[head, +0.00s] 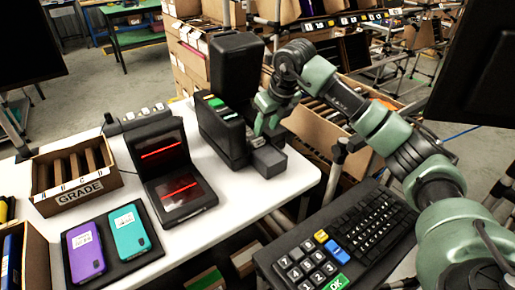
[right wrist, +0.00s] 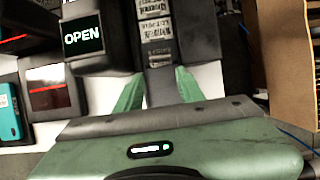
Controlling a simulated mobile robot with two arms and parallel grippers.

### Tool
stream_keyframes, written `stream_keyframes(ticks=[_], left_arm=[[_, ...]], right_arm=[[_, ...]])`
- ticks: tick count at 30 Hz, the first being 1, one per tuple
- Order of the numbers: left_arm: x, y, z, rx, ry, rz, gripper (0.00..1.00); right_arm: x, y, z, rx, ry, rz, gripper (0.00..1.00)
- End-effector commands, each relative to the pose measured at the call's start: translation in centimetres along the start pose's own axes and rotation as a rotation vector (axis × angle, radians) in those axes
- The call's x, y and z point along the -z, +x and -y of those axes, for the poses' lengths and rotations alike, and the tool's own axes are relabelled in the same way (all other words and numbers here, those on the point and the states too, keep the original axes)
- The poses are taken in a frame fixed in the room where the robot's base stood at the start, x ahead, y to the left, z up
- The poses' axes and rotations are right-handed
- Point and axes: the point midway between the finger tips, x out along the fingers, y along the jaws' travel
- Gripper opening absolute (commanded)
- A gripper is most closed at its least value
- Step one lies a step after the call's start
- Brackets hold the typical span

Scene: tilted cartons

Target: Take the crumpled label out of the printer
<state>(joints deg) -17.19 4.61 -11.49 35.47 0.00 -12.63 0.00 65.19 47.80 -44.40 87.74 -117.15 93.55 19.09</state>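The black label printer (head: 222,135) stands at the right end of the white table with its lid (head: 236,62) raised. In the right wrist view, the printer's screen (right wrist: 83,37) reads OPEN. A strip of printed labels (right wrist: 155,30) runs down the printer's middle there; I cannot tell which part is crumpled. My right gripper (head: 265,123) is at the printer's front right side, by its grey front part (head: 268,158). My left gripper is not in view.
A black stand with red-lit panels (head: 180,188) is left of the printer. A GRADE carton (head: 76,199) and purple (head: 85,252) and teal (head: 129,232) phones lie farther left. A keyboard (head: 345,240) is at front right. Cardboard boxes (head: 318,125) stand behind the arm.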

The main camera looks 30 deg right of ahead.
Motion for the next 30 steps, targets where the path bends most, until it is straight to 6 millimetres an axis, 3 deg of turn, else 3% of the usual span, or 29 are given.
stream_keyframes(ticks=[15, 24, 25, 29, 30], left_arm=[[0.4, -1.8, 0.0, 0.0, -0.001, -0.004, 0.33], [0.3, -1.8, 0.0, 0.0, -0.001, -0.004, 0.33], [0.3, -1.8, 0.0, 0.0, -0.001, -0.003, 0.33], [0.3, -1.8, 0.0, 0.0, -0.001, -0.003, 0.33], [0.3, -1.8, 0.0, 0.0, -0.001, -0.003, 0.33]], right_arm=[[-0.1, 6.5, 0.1, -0.001, 0.0, -0.004, 0.38], [-0.1, 7.3, 0.2, 0.001, 0.0, -0.002, 0.38], [-0.1, 7.3, 0.2, 0.001, 0.0, -0.002, 0.35], [-0.1, 7.3, 0.2, 0.001, 0.0, -0.002, 0.0], [-0.1, 7.3, 0.2, 0.001, 0.0, -0.002, 0.0]])
